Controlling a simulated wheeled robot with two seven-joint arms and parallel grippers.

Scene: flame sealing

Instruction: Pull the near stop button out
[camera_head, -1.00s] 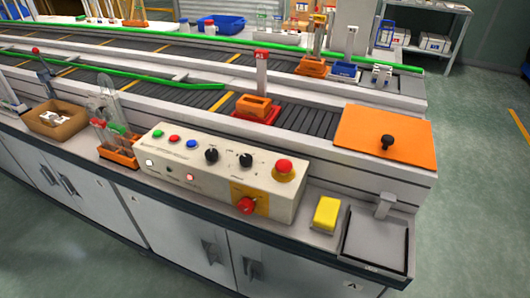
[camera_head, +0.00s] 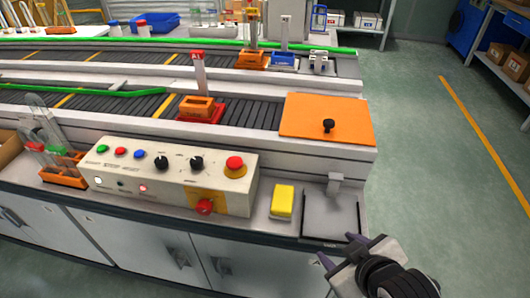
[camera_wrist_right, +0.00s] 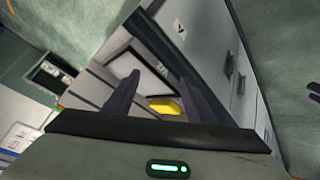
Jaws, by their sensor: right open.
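A cream control box (camera_head: 122,184) stands on the bench, left of centre in the head view. A second red button (camera_head: 204,207) sticks out of the front face, on a yellow plate. I cannot tell whether either button is pressed in or out. My right gripper (camera_head: 337,252) is open and empty at the lower right, in front of the bench corner and apart from the box. In the wrist view, its two fingers (camera_wrist_right: 163,90) point toward the bench. My left gripper is not in view.
A yellow block (camera_head: 283,202) and a dark square tray (camera_head: 329,217) lie right of the box. An orange plate with a black knob (camera_head: 300,112) covers the conveyor end. An orange tube rack (camera_head: 64,178) stands to the left. Floor at right is clear.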

